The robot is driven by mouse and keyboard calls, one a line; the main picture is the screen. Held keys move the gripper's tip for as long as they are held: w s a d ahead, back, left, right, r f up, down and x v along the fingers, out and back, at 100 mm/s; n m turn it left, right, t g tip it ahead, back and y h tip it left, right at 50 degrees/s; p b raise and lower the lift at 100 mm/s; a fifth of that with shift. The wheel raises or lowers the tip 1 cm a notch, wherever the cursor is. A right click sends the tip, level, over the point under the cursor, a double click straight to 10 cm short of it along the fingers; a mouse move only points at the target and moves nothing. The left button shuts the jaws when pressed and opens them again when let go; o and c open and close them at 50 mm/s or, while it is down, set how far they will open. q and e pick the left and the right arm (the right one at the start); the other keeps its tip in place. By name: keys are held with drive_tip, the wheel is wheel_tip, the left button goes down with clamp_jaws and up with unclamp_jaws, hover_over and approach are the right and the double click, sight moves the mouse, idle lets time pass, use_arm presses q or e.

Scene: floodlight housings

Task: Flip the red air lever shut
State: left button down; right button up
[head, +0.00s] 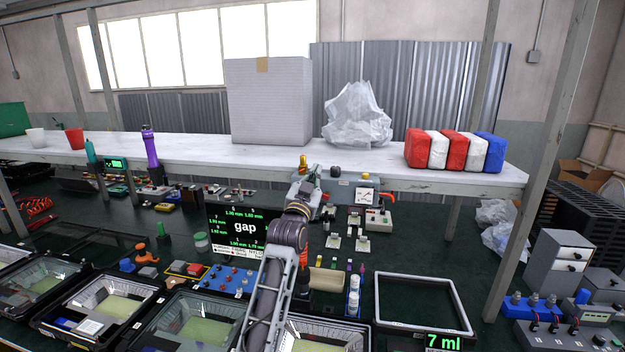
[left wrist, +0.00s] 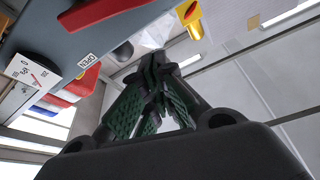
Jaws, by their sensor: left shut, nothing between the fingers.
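In the left wrist view, a red handle (left wrist: 100,11) lies along the grey-blue panel (left wrist: 60,38) at the top left. A second red piece (left wrist: 82,85) sticks out past the panel's edge; I cannot tell which red part is the air lever. My left gripper (left wrist: 160,65) is shut and empty, its green-padded fingers together, apart from both red parts in the picture. In the head view my left gripper (head: 306,186) is at the left end of the grey unit (head: 342,189), hiding part of it. My right gripper is not in view.
A gold fitting (head: 303,163) stands close by the left gripper and shows near the fingertips in the left wrist view (left wrist: 188,15). A white shelf (head: 235,157) runs behind. Black-rimmed bins (head: 100,305), a black gap screen (head: 245,228) and small parts crowd the front.

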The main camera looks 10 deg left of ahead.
use_arm(q)
drive_tip(key=f, duration=0.2)
drive_tip(key=a+f, duration=0.1)
drive_tip(key=shift+w+f+p, duration=0.25)
drive_tip(key=shift+f+p, duration=0.15)
drive_tip(key=shift+a, duration=0.1)
idle(0.4)
drive_tip(key=shift+a+f+p, duration=0.3)
drive_tip(key=shift+a+f, duration=0.15)
drive_tip(key=shift+f, duration=0.2)
drive_tip(key=shift+r, duration=0.1)
